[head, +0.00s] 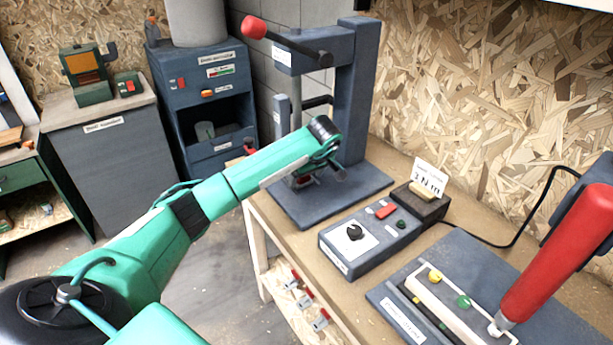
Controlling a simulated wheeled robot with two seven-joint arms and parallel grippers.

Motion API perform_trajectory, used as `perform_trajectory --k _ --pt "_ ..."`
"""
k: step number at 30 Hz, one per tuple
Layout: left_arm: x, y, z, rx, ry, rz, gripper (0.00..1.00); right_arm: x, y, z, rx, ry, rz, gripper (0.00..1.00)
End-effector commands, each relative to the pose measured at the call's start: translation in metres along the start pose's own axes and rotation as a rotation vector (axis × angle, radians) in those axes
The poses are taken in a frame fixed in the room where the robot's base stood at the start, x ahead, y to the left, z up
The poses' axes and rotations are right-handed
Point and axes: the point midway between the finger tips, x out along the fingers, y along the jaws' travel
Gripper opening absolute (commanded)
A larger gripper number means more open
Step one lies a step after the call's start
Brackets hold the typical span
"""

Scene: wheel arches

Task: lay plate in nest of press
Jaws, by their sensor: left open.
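The press (356,85) is a dark blue frame on a flat base, with a red-knobbed lever at its upper left. It stands on the wooden bench beyond my left arm. My green left arm reaches in from the lower left. My left gripper (305,180) is open, small and partly hidden by its own wrist, in front of the press column and above its base. The press nest is hidden behind my wrist and gripper. I cannot make out the plate. My right gripper is out of view.
A control box (368,240) with a black knob and red button stands right of the press base. Behind it are a small dark block (420,205) and a white card (430,177). A fixture with a big red handle (560,250) fills the lower right. A cable crosses the bench.

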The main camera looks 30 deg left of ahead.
Motion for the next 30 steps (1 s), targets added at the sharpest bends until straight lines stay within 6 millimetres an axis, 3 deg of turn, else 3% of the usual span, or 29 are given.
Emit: perform_trajectory --k 8,21,30 --pt "-0.021 0.001 -0.001 0.0 0.003 0.004 0.78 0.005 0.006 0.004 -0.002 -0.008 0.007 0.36" --pt "-0.104 0.001 -0.001 -0.001 0.002 0.003 0.78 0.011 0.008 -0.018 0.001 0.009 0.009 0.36" --pt "-0.12 0.0 0.0 0.0 0.0 0.0 0.78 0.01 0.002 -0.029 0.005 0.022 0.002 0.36"
